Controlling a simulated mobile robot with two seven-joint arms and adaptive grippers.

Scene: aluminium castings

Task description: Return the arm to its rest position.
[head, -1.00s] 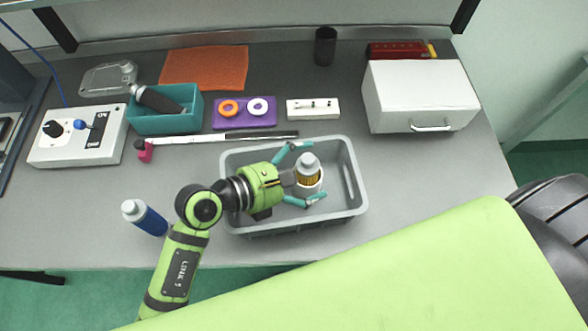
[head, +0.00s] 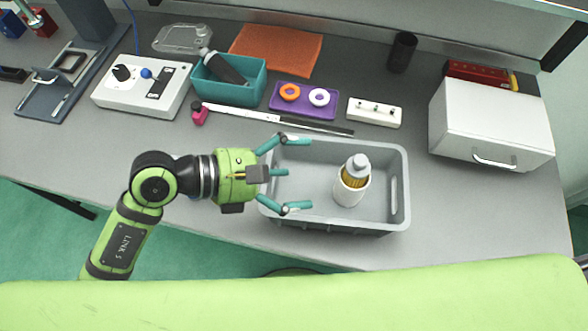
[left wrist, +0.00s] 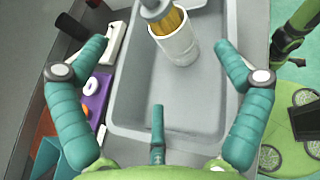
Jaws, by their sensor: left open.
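My left gripper (head: 292,174) is open and empty, at the left end of the grey bin, with its teal fingers spread over the rim. In the left wrist view its fingers (left wrist: 158,85) frame the bin with nothing between them. A white cup holding a bottle with a grey cap and yellow ribbed body (head: 353,180) stands in the grey bin (head: 400,212), apart from the fingers. The cup also shows at the top of the left wrist view (left wrist: 175,42). My right gripper is not in view.
Behind the bin are a steel rule (head: 280,121), a purple tray with two rings (head: 305,110), a white block (head: 375,112) and a teal box (head: 228,92). A control box (head: 142,88) stands left, a white case (head: 492,125) right. Bare table lies left of the bin.

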